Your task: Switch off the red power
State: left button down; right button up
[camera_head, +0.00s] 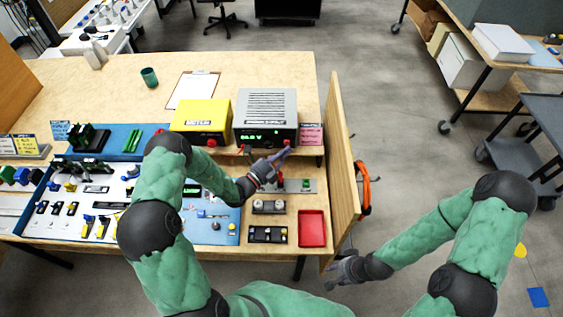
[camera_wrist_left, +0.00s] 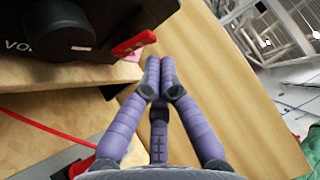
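A grey power unit (camera_head: 265,108) with a lit green display stands at the back right of the workbench. A red switch lever sticks out from the lower right of its dark front in the left wrist view (camera_wrist_left: 134,43), beside a black knob (camera_wrist_left: 60,22). My left gripper (camera_head: 286,153) is just in front of the unit's lower right corner. In the left wrist view its purple fingers (camera_wrist_left: 160,62) are closed together and hold nothing. The fingertips are just right of and below the lever, with a small apparent gap. My right gripper (camera_head: 342,272) hangs low at the bench's right end; its finger state is unclear.
A yellow unit (camera_head: 201,115) stands left of the grey one, and a pink label (camera_head: 311,134) is at its right. A wooden side panel (camera_head: 342,160) bounds the bench at the right. A red tray (camera_head: 312,229) sits near the front edge. A red cable (camera_wrist_left: 45,128) crosses below.

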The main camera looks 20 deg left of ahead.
pick_arm(q)
jog(key=shift+w+r, duration=0.1)
jog(key=shift+w, duration=0.3)
jog(key=shift+a, duration=0.1)
jog(key=shift+w+a+r+n+g+y+p, duration=0.1)
jog(key=shift+w+r+n+g+y+p, duration=0.4)
jog(key=shift+p, duration=0.75)
jog(key=shift+s+f, duration=0.2)
